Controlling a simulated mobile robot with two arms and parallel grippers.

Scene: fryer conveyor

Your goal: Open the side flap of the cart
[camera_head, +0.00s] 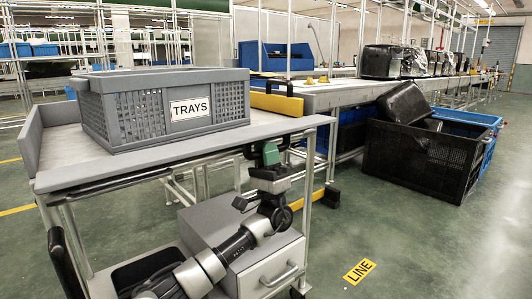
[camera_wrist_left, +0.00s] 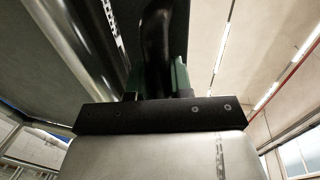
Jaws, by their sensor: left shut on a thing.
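The cart (camera_head: 62,184) stands in front of me at the left, with a grey board (camera_head: 180,152) along its near side at the level of its top. I take this board for the side flap; its exact tilt is hard to tell. My left gripper (camera_head: 268,153) is up against the underside of this board near its right end. In the left wrist view my left gripper (camera_wrist_left: 157,85) has its green fingers on either side of a dark curved bar (camera_wrist_left: 156,45), which looks like a handle and is held between them. The right gripper is not in view.
A grey crate (camera_head: 125,128) labelled TRAYS stands on the cart top. A grey drawer unit (camera_head: 262,262) is below, close to my left arm. A yellow and black piece (camera_head: 276,102) is beyond the cart's right end.

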